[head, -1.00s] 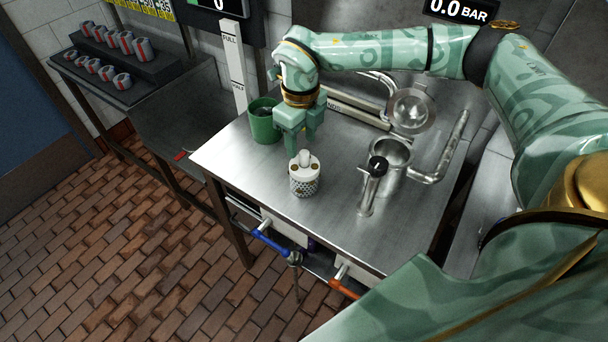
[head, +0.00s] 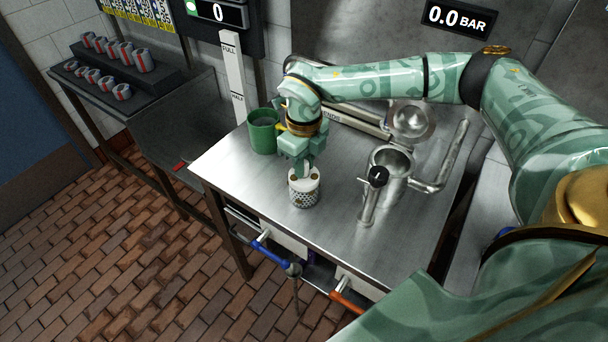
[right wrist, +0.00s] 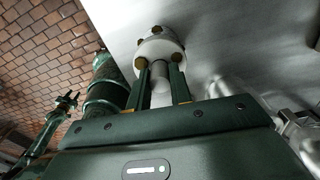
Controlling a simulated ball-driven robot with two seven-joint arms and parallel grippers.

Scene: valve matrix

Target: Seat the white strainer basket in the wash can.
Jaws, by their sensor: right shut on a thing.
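The white strainer basket (head: 304,190) stands upright on the steel table, with a perforated lower wall and a knob on top. My right gripper (head: 308,168) is directly above it, shut on its knob. The right wrist view shows the two fingers (right wrist: 160,82) on either side of the knob, with the basket's white top (right wrist: 160,46) beyond. A green can (head: 263,132), which looks like the wash can, stands behind and left of the basket. My left gripper (right wrist: 68,103) seems to show small at the left of the right wrist view; its jaws are unclear.
A steel pot (head: 391,160) with a raised round lid (head: 411,121), a bent pipe (head: 452,160) and a black-knobbed handle (head: 377,176) stands right of the basket. A white upright gauge (head: 234,80) is behind the green can. The table front is clear.

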